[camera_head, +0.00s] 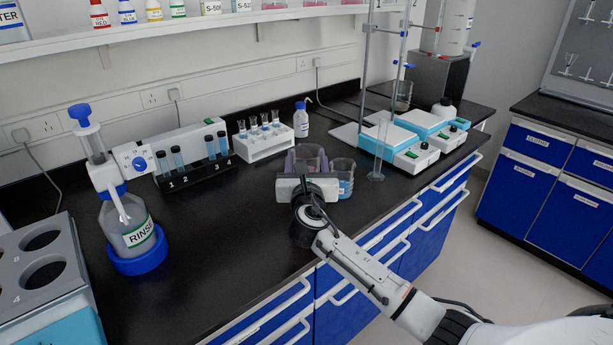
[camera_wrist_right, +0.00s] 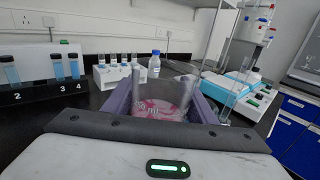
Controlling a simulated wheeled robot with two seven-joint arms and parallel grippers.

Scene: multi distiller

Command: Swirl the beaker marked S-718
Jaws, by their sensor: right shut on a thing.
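A clear glass beaker (camera_head: 311,152) with pink contents is between the fingers of my right gripper (camera_head: 307,163) over the black bench. In the right wrist view the beaker (camera_wrist_right: 160,100) stands upright between the two purple-grey fingers of the right gripper (camera_wrist_right: 163,105), which is shut on it. Its pink liquid and a volume marking show there, but no S-718 label can be read. I cannot tell whether its base touches the bench. My left gripper is in neither view.
A beaker with blue liquid (camera_head: 343,184) stands just right of the held one. Behind are a white rack of small tubes (camera_head: 264,144) and a blue-capped bottle (camera_head: 301,120). A rinse bottle (camera_head: 128,228) stands left, hotplate stirrers (camera_head: 382,143) right. The bench front between rinse bottle and gripper is clear.

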